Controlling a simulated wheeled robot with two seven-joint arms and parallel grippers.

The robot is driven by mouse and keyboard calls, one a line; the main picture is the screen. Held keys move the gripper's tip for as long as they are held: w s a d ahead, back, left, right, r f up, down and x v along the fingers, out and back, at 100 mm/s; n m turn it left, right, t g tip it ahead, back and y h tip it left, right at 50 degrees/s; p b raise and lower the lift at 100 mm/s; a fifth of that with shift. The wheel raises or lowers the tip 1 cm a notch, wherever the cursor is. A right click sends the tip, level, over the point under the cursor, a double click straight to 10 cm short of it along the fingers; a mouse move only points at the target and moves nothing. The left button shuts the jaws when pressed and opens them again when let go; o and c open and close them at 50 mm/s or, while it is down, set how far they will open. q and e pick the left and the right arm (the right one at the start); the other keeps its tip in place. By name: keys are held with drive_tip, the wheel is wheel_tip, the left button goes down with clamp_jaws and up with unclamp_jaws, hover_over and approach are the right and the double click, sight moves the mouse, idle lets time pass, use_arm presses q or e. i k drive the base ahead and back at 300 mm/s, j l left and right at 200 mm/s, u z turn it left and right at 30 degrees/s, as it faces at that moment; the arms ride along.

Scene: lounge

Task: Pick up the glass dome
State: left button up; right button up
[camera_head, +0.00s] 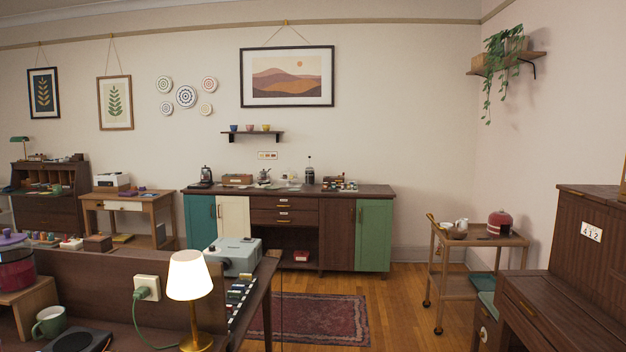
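I cannot make out a glass dome for certain. On the long sideboard (345,190) against the back wall, several small items stand together, among them a dark bottle or press (309,171) and a small metal pot (264,175); they are too small to tell whether one is a dome. Neither of my grippers is in view.
A near desk (120,265) fills the lower left, with a lit lamp (190,290), a green mug (49,322) and a grey machine (233,256). A trolley (452,285) and dark cabinet (560,300) stand right. Wood floor around the rug (320,318) is clear.

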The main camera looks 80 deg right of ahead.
sight(284, 175)
drive_tip(key=z, duration=0.35)
drive_tip(key=i+l+z, duration=0.2)
drive_tip(key=l, duration=0.15)
drive_tip(key=l+z, duration=0.15)
drive_tip(key=l, duration=0.2)
drive_tip(key=i+l+z, duration=0.35)
drive_tip(key=l+z, duration=0.25)
drive_tip(key=i+l+z, duration=0.5)
drive_tip(key=z, duration=0.25)
drive_tip(key=i+l+z, duration=0.35)
drive_tip(key=i+z, duration=0.4)
drive_tip(key=i, duration=2.3)
drive_tip(key=i+u, duration=0.1)
drive_tip(key=i, duration=0.35)
drive_tip(key=i+l+u, duration=0.15)
drive_tip(key=i, duration=0.35)
drive_tip(key=i+l+u, duration=0.1)
drive_tip(key=i, duration=0.35)
drive_tip(key=i+l+u, duration=0.65)
drive_tip(key=i, duration=0.2)
